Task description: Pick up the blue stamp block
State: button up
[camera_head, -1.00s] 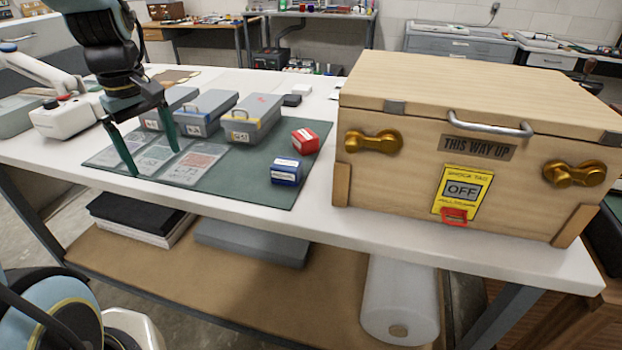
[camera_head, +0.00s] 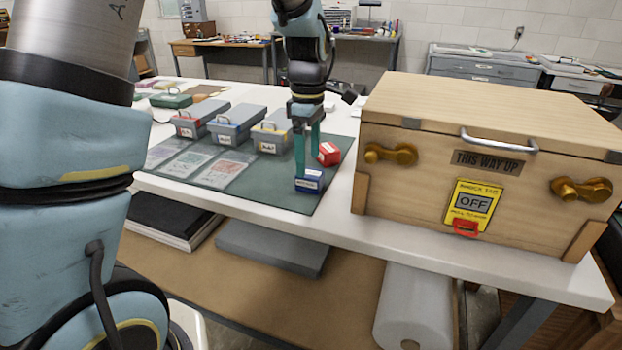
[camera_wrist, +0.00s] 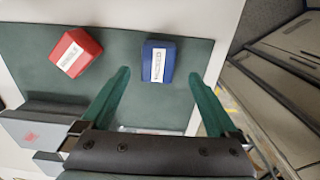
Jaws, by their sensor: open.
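The blue stamp block (camera_head: 309,181) sits on the front right part of the green mat, with a white label on its side. In the wrist view the blue block (camera_wrist: 158,61) lies beyond the fingertips, roughly between their lines. My gripper (camera_head: 307,165) is open and empty. Its green fingers point down at the block, and in the head view one finger overlaps the block's left side. The wrist view shows the open fingers (camera_wrist: 160,74) apart from the block. I cannot tell the exact height of the fingertips.
A red stamp block (camera_head: 328,153) stands just behind the blue one. Grey boxes with handles (camera_head: 235,122) and clear printed sleeves (camera_head: 190,163) lie to the left on the green mat (camera_head: 285,195). A large wooden crate (camera_head: 400,195) stands close on the right.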

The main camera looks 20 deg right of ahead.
aim_at(310, 172)
notch_tip(310, 172, down, 5)
jog(key=shift+d+f+p, duration=0.1)
jog(key=shift+d+p, duration=0.05)
jog(key=shift+p, duration=0.6)
jog(key=shift+c, duration=0.2)
jog(key=c, duration=1.5)
jog(key=shift+o, duration=0.2)
notch_tip(310, 172, up, 10)
jog(key=shift+r+b, duration=0.1)
jog(key=shift+b, duration=0.85)
